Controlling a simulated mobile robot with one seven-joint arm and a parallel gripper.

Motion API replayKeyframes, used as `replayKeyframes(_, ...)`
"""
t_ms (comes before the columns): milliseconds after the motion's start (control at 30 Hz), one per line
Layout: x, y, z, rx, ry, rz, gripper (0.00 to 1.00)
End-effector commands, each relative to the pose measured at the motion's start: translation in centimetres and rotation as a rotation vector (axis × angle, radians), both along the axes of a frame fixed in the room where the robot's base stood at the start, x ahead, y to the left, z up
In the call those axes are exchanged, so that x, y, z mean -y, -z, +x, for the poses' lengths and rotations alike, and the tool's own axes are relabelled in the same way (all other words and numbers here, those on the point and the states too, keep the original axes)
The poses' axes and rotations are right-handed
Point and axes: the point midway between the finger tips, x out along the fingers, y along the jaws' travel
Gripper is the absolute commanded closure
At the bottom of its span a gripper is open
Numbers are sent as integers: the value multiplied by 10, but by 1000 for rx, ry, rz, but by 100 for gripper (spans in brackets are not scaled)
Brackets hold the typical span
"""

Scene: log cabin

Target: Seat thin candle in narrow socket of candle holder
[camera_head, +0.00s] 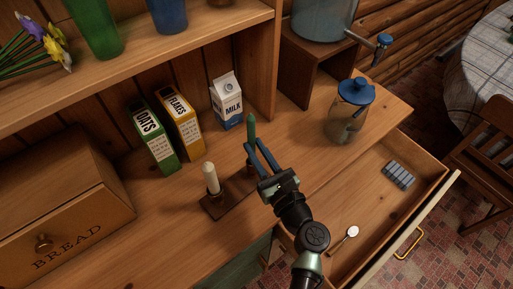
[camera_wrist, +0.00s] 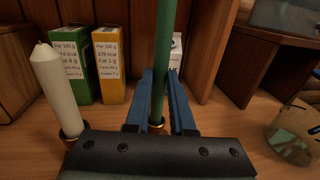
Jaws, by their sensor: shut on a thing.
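The thin green candle (camera_head: 252,128) is upright between the blue fingers of my gripper (camera_head: 257,144). In the wrist view the green candle (camera_wrist: 163,50) runs down between the fingers (camera_wrist: 160,74) to a brass ring (camera_wrist: 157,127), the narrow socket. Its lower end lines up with the socket; how deep it sits I cannot tell. The candle holder (camera_head: 215,207) is a dark wooden base on the counter, partly hidden by my gripper. A thick white candle (camera_head: 210,178) stands in its left socket and also shows in the wrist view (camera_wrist: 56,88).
An oats box (camera_head: 153,138), a flakes box (camera_head: 180,122) and a milk carton (camera_head: 227,101) stand behind. A bread box (camera_head: 62,215) is at left. A glass jar (camera_head: 349,112) stands at right. An open drawer (camera_head: 375,215) juts out in front.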

Motion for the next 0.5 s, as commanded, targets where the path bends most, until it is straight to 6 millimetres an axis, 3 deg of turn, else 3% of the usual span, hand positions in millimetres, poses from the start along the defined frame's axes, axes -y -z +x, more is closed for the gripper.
replayKeyframes(500,0,14,0,0,0,1,100)
